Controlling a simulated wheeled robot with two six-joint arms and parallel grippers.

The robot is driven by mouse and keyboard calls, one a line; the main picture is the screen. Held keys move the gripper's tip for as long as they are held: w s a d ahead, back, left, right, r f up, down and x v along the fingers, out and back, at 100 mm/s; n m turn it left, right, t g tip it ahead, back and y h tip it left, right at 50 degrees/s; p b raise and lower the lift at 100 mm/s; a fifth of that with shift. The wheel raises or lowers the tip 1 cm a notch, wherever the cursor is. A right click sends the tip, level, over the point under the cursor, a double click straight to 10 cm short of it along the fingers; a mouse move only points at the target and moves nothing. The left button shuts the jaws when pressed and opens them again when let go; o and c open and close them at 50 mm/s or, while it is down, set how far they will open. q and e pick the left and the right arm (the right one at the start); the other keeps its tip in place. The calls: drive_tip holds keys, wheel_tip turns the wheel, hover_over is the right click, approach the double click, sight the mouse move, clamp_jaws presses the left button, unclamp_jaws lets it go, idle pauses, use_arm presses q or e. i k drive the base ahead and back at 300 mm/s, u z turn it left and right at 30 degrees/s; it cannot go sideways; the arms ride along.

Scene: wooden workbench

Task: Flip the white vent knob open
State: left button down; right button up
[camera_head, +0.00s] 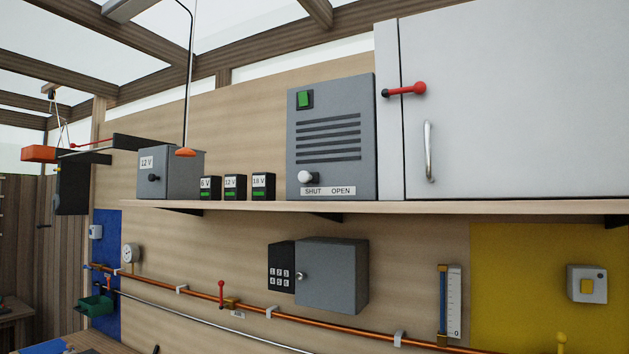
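The white vent knob (305,177) sits low on the front of a grey vent box (332,171), which stands on a wooden shelf. The knob is at the left, above the word SHUT on the white label (328,191); OPEN is written to its right. The box has several dark slots and a green square (305,99) at its top left. Neither of my grippers is in view.
Small black battery boxes (235,187) and a grey 12 V box (171,173) stand left. Below the shelf (450,207) are a keypad (281,267), grey safe (332,275) and copper pipe (190,291).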

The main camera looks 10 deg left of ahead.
sight(304, 176)
drive_tip(key=z, duration=0.35)
drive_tip(key=i, duration=0.65)
drive_tip(key=u, duration=1.05)
